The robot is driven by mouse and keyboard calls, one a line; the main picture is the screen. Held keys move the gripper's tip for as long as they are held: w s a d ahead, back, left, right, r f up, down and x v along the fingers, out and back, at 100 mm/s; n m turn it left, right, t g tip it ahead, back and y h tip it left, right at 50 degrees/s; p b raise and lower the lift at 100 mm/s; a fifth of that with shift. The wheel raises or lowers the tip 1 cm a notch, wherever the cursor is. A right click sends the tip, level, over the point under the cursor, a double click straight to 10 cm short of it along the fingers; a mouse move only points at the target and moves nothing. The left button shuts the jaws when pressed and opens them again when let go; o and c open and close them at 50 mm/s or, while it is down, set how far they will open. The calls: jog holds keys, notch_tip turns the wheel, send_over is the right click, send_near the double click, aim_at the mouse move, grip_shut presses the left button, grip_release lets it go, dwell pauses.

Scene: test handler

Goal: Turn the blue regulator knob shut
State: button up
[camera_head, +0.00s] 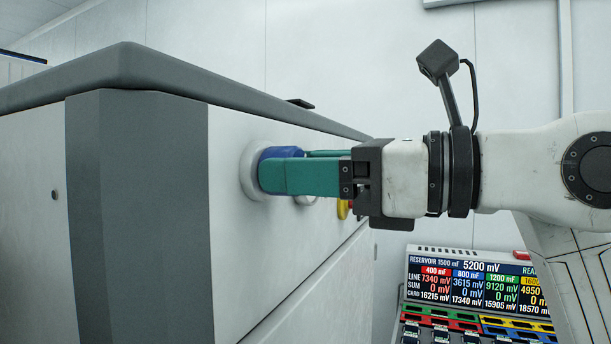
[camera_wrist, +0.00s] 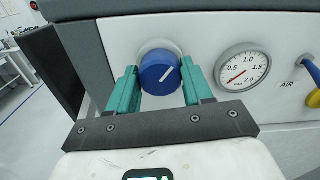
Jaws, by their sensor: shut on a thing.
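The blue regulator knob (camera_wrist: 160,74) sits on a white collar on the machine's pale front panel. In the head view only part of the knob (camera_head: 280,153) shows behind a finger. My gripper (camera_head: 268,172) has teal fingers on both sides of the knob, shut on it; the gripper (camera_wrist: 159,68) also shows so in the wrist view. A round gauge (camera_wrist: 243,69) is right of the knob, its red needle pointing down-left near the low end of the scale.
A blue and yellow handle (camera_wrist: 312,72) is right of the gauge, by an AIR label (camera_wrist: 287,85). The machine's dark rim (camera_head: 150,66) overhangs above. A display board (camera_head: 478,285) with colored cards stands at the lower right in the head view.

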jog(key=shift+f+n+b, duration=0.1)
jog(key=shift+n+b, duration=2.5)
jog(key=shift+n, duration=1.2)
jog(key=o, duration=1)
jog(key=shift+o, duration=0.2)
jog(key=shift+d, duration=0.15)
jog(key=b+v, duration=0.2)
jog(key=v, duration=0.8)
jog(key=shift+s+d+b, duration=0.2)
jog(key=shift+d+b, duration=0.05)
jog(key=shift+b, duration=0.05)
